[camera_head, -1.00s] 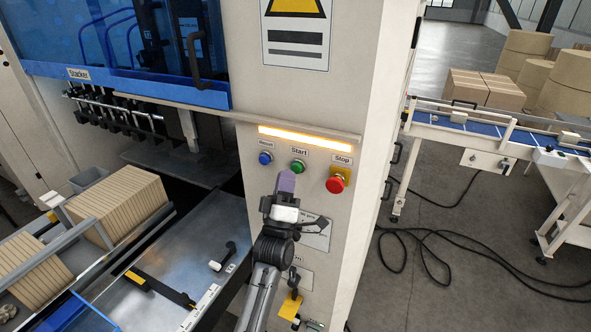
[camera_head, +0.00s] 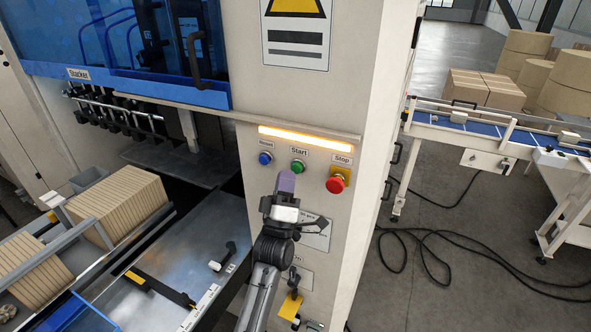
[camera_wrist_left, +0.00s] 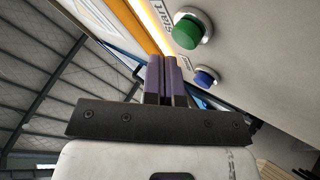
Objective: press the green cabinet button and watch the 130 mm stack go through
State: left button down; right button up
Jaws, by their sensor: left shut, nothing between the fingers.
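The green Start button (camera_head: 298,166) is on the cabinet's white front (camera_head: 330,115), between the blue Reset button (camera_head: 265,158) and the red Stop button (camera_head: 338,180). My left gripper (camera_head: 286,180) is shut and empty, with its purple fingertips just below the green button in the head view. In the left wrist view the shut fingers (camera_wrist_left: 165,72) point up, and the green button (camera_wrist_left: 188,31) is beyond and to the right of their tips. They look apart from it. A stack of brown sheets (camera_head: 118,205) stands at the left, below the stacker. My right gripper is not in view.
An amber light bar (camera_head: 305,139) glows above the buttons. A metal table (camera_head: 185,265) with a black handle lies left of my arm. A blue conveyor (camera_head: 470,122) stands at the right, with black cables (camera_head: 430,240) on the floor.

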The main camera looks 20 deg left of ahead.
pick_arm(q)
jog(key=shift+w, duration=0.2)
jog(key=shift+w+b, duration=0.25)
jog(key=shift+b, duration=0.1)
dwell(0.4)
jog(key=shift+w+d+b, duration=0.1)
jog(key=shift+w+b, duration=0.35)
jog(key=shift+w, duration=0.1)
dwell(0.5)
jog(key=shift+s, duration=0.15)
dwell(0.4)
jog(key=shift+s+p, duration=0.65)
jog(key=shift+s, duration=0.15)
